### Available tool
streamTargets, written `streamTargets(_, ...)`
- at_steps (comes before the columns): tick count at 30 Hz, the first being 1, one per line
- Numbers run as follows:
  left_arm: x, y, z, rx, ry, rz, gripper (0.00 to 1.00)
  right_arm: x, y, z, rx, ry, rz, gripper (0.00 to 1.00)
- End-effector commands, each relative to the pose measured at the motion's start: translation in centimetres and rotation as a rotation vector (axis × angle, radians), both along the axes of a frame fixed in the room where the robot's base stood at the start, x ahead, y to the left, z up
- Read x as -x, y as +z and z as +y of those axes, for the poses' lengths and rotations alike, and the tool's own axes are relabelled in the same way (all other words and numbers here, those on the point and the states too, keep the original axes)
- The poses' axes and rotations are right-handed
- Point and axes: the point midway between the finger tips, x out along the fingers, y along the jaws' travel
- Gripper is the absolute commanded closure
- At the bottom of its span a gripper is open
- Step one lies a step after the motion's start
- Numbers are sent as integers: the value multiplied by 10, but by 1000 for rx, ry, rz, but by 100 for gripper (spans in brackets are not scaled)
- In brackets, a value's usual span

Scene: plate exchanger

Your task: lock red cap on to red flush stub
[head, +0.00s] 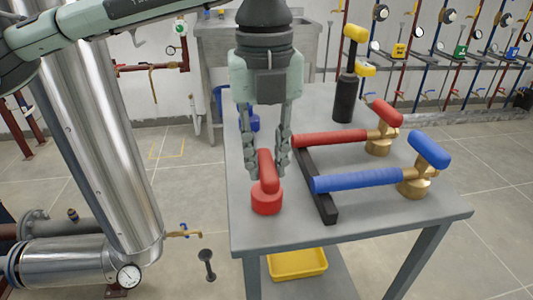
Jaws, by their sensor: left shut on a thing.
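The red cap (266,201) is a short round cap with an upright red handle. It stands upright at the front left of the grey table (350,228); whether it touches the top or hangs just above it, I cannot tell. My left gripper (267,172) points straight down and is shut on the cap's handle, one finger on each side. I cannot pick out the red flush stub for certain. A red-sleeved piece (330,139) with a brass valve and red lever lies on the table, right of the gripper. My right gripper is not in view.
A blue-sleeved valve piece (358,180) lies nearer, both sleeves across a black bar (322,199). A black tool with yellow ends (345,98) stands behind. A blue item (251,122) is partly hidden behind my gripper. A steel column (95,130) stands left; a yellow tray (298,264) sits below.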

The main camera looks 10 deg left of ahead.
Motion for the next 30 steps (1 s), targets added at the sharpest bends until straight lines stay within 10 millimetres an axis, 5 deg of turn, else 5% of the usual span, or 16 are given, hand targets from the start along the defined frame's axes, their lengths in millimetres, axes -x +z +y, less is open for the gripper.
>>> streamTargets(5,0,0,0,1,0,0,100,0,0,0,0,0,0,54)
streamTargets(6,0,0,0,1,0,0,75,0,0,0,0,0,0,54)
streamTargets(11,0,0,0,0,0,0,55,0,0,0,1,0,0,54)
streamTargets(22,0,5,0,1,0,-1,54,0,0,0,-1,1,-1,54)
streamTargets(30,0,52,0,2,0,-4,54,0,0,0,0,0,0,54)
